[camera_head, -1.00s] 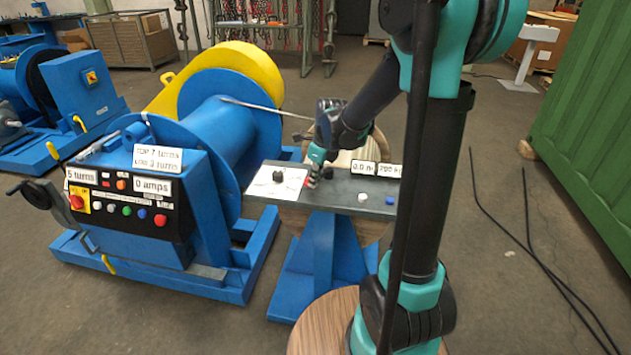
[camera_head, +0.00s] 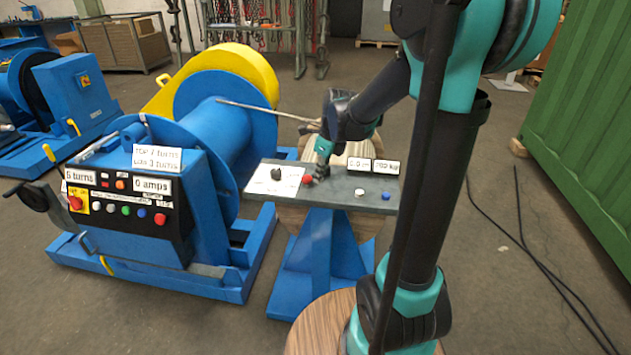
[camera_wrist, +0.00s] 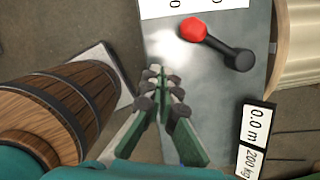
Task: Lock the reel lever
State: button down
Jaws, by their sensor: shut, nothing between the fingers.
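The reel lever has a red knob (camera_wrist: 192,29) and a short black arm running to a black pivot (camera_wrist: 240,58) on the grey panel (camera_wrist: 165,38) in the wrist view. In the head view, the red knob (camera_head: 308,179) shows beside the white card on the panel. My gripper (camera_wrist: 160,84) is shut and empty, over the panel and apart from the lever in the wrist picture.
The panel bears a black knob (camera_head: 277,174), a white button (camera_head: 359,193), a blue button (camera_head: 386,196) and a 0.0 m sign (camera_wrist: 257,124). A blue winch (camera_head: 228,150) stands at left. A banded wooden barrel (camera_wrist: 70,105) shows in the wrist view.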

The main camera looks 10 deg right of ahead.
jog(key=a+v, duration=0.1)
jog(key=v, duration=0.6)
jog(key=shift+s+d+r, duration=0.2)
jog(key=shift+s+d, duration=0.1)
